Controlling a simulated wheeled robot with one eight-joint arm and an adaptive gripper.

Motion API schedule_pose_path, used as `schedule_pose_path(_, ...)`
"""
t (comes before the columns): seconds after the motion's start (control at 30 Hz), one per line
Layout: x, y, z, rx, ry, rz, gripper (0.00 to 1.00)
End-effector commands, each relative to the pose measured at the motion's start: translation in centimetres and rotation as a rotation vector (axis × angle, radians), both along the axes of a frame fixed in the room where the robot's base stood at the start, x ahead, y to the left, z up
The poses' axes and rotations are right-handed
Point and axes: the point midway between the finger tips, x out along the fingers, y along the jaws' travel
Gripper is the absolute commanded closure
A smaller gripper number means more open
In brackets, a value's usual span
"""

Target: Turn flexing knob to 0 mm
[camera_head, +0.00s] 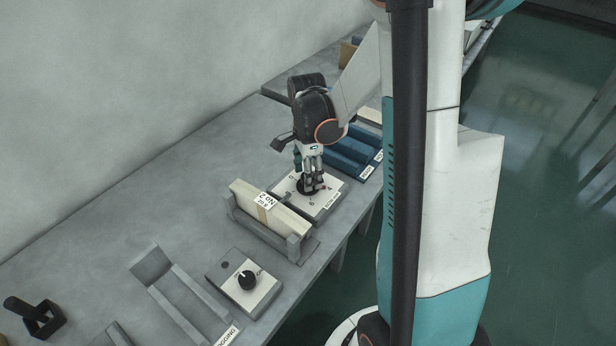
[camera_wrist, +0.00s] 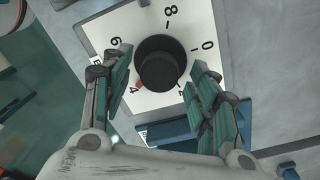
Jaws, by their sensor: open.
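The black round knob (camera_wrist: 163,62) sits on a white dial plate (camera_wrist: 215,15) in the wrist view. A red pointer mark (camera_wrist: 139,86) at the knob's edge points at the 4. The 0 is at the knob's right, the 8 above, the 6 at upper left; the 2 is mostly hidden. My gripper (camera_wrist: 160,66) is open, with one finger on each side of the knob and small gaps seen between. In the head view my gripper (camera_head: 313,180) is over the dial box (camera_head: 325,206) and hides most of its knob; its label is too small to read.
A holder (camera_head: 298,246) with a cream block (camera_head: 250,199) stands just left of the dial box. A second box with a black knob (camera_head: 247,280) is at the front. Bare bench (camera_head: 130,215) lies toward the wall.

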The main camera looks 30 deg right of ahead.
Motion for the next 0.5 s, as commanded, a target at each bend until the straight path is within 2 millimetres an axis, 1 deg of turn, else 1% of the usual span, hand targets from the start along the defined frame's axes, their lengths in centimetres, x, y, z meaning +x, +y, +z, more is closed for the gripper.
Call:
schedule_pose_path(0.1,-0.01,0.00,-0.52,0.000,0.000,0.000,0.46)
schedule_pose_path(0.37,-0.02,0.00,-0.54,0.000,0.000,0.000,0.46)
schedule_pose_path(0.47,-0.02,0.00,-0.54,0.000,0.000,0.000,0.66)
schedule_pose_path(0.5,-0.02,0.00,-0.54,0.000,0.000,0.000,0.75)
